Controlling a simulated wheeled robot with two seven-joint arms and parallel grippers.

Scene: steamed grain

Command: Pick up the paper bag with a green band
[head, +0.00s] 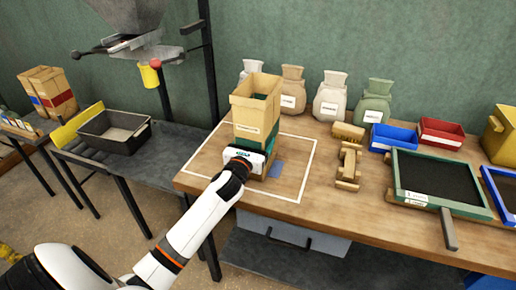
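A tall open-topped paper bag (256,108) stands upright at the back left of the wooden table in the head view. It is tan with a white label and a dark green band (250,145) round its lower part. My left gripper (246,159) is at the front of the bag's lower part, and a white part with green marks shows there. Its fingers are hidden, so I cannot tell whether they are open, shut or touching the bag. My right gripper is not in view.
Several tied sacks (330,97) stand along the wall behind. Wooden blocks (348,160), blue (392,137) and red (440,133) bins and a green-framed sieve (438,180) lie to the right. A black tray (112,132) and two banded bags (48,92) are at left.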

